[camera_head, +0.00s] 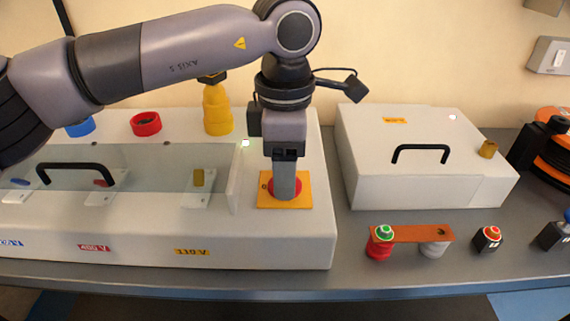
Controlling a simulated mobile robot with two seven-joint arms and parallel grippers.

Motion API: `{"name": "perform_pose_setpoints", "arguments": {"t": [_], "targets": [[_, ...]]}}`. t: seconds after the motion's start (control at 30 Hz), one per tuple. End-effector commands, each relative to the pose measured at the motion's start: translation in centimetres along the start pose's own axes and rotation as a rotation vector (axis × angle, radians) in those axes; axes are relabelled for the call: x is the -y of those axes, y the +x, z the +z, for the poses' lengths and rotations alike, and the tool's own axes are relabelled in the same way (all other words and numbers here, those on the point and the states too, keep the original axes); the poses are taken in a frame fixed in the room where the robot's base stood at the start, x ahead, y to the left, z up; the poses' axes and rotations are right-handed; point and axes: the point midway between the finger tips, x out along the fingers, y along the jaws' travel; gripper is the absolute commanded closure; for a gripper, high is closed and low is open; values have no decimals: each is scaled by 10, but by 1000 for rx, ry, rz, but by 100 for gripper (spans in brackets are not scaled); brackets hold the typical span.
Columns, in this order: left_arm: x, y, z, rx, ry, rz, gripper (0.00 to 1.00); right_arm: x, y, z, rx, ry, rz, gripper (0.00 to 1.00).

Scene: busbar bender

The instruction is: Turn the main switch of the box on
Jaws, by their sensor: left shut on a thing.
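The main switch is a red knob (298,190) on a square orange-yellow plate (306,179), on top of the white box (323,150) at the left. My left gripper (285,188) points straight down over the knob and is shut on it. The fingers hide the middle of the knob, so its turned position cannot be read. My right gripper is not in view.
A clear cover with a black handle (75,168) fronts the left box. Blue, red (146,123) and yellow (217,112) parts stand behind it. A second white box (400,185) stands right.

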Motion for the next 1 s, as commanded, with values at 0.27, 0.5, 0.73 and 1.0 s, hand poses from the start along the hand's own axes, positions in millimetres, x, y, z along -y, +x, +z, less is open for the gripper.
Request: {"name": "perform_pose_setpoints", "arguments": {"t": [0.27,0.5,0.73,1.0], "targets": [[0,-2,0,2,4,3,75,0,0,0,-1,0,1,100],[0,-1,0,1,3,3,19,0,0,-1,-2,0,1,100],[0,-4,0,1,2,2,19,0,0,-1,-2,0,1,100],[-1,-46,0,2,1,5,19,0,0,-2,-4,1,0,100]]}}
